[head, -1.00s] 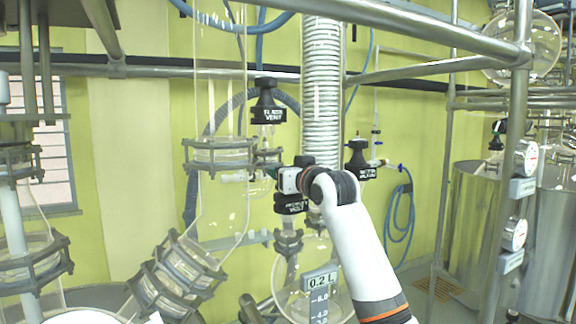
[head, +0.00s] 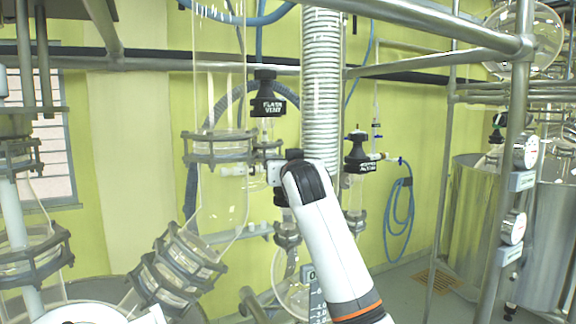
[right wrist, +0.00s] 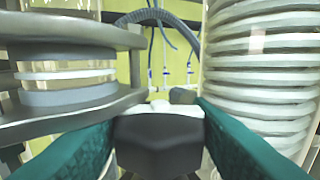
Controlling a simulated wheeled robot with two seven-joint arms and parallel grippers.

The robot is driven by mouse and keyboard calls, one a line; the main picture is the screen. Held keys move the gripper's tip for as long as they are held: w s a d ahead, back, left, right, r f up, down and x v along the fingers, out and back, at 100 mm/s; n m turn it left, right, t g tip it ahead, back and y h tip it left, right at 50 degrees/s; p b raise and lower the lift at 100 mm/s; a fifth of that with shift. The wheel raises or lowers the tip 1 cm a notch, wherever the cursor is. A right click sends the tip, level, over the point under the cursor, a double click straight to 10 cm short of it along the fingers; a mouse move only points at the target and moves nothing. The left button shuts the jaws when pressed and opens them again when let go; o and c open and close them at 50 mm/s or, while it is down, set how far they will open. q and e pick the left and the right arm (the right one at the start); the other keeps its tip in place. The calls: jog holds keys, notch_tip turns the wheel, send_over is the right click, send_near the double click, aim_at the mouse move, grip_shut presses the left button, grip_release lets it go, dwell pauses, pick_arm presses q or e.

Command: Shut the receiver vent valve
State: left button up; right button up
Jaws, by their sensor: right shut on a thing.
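In the right wrist view, my right gripper (right wrist: 159,118) has its two teal fingers shut on a black valve knob (right wrist: 160,142). In the head view my right arm comes up from the bottom right, and its gripper (head: 276,173) is largely hidden behind the wrist. The held valve sits just below the gripper there, above the receiver flask (head: 290,268). Its black body shows only in part, and its label is hidden. My left gripper is in neither current view.
A flask vent valve (head: 267,100) stands above and behind the gripper. Another black labelled valve (head: 360,160) stands to the right. A glass column with a grey flange (head: 217,147) is close on the left; a white coil condenser (head: 322,90) is close on the right.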

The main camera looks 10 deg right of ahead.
jog(key=m+h, duration=0.2)
jog(key=h, duration=0.2)
jog(key=shift+a, duration=0.2)
jog(key=m+g+h+p, duration=0.1)
jog(key=m+h, duration=0.1)
jog(key=h, duration=0.1)
jog(key=shift+m, duration=0.4)
jog(key=shift+d+f+g+h, duration=0.1)
jog(key=shift+g+h, duration=0.2)
jog(key=shift+h, duration=0.2)
jog(key=o, duration=0.8)
jog(key=shift+c, duration=0.2)
